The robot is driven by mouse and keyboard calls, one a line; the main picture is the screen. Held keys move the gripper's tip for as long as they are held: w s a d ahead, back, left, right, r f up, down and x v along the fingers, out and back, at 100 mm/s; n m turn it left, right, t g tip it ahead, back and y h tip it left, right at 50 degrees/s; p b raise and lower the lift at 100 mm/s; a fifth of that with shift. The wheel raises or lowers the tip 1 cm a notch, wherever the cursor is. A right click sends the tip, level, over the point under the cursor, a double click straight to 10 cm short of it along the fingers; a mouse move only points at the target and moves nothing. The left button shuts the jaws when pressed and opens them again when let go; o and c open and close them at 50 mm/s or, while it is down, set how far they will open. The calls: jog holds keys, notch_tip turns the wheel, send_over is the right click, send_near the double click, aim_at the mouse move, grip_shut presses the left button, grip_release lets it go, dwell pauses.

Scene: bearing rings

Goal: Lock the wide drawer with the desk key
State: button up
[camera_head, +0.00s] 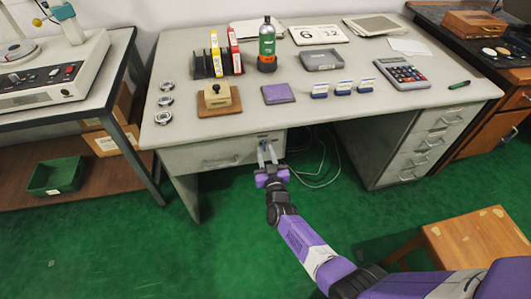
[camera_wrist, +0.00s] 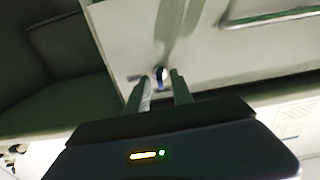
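The wide drawer (camera_head: 210,153) is the grey drawer under the left of the desk; its front looks shut. Its handle (camera_head: 221,161) is left of my gripper (camera_head: 267,153), and the drawer front (camera_wrist: 205,55) fills much of the wrist view. My gripper is at the right end of the front, with its two fingers apart. In the wrist view, a small shiny, bluish thing (camera_wrist: 160,77), which looks like the desk key at the lock, shows between the fingertips. I cannot tell whether they touch it. The lock face and the key's turn are not clear.
The desk top (camera_head: 200,130) above holds binders, a bottle, a stamp on a wooden block and a calculator (camera_head: 402,73). A drawer pedestal (camera_head: 420,145) stands right, with loose cables (camera_head: 320,175) beside it. A wooden stool (camera_head: 470,240) is at front right.

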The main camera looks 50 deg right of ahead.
jog(key=p+v, duration=0.2)
jog(key=v, duration=0.5)
jog(key=shift+s+a, duration=0.2)
jog(key=shift+s, duration=0.1)
